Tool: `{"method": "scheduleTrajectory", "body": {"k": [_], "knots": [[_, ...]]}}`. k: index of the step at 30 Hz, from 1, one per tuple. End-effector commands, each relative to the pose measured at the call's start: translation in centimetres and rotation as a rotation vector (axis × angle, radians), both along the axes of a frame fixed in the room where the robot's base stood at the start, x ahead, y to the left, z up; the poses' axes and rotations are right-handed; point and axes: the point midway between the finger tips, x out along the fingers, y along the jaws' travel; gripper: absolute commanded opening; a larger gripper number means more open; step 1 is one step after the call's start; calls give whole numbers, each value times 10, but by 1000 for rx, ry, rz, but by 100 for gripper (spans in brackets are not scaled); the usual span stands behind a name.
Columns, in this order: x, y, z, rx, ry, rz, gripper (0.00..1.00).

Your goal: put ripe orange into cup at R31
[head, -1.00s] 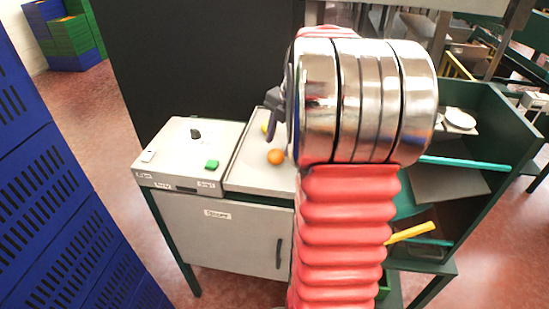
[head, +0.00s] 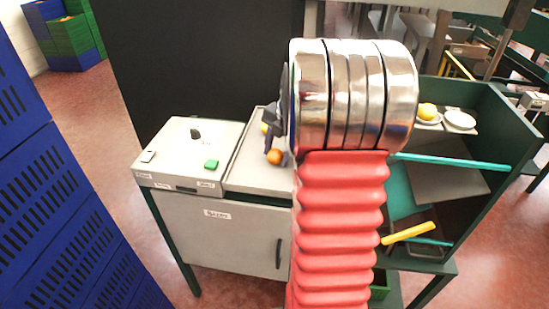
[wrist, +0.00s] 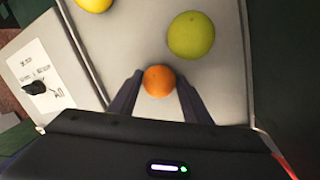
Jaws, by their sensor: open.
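A ripe orange (wrist: 158,81) lies on the light tray surface (wrist: 222,70) and sits between the tips of my gripper's two dark fingers in the wrist view. My gripper (wrist: 157,92) is open around it, with a small gap visible at the sides. In the head view the orange (head: 275,157) shows partly behind a finger of my gripper (head: 270,148). A yellow-green fruit (wrist: 191,35) lies just beyond it in the wrist view. A yellow fruit (wrist: 94,3) is cut off at the top edge. I cannot make out a cup labelled R31.
A panel with a black knob (head: 195,134) and a green button (head: 211,164) adjoins the tray on the left. Blue crates (head: 60,220) stand at the left.

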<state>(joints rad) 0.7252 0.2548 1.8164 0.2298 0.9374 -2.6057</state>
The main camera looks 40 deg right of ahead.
Motion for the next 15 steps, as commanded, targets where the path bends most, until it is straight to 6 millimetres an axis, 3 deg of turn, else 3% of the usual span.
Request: {"method": "scheduleTrajectory", "body": {"k": [8,15], "knots": [[0,0,0,1,1,1,44],[0,0,0,1,1,1,28]]}}
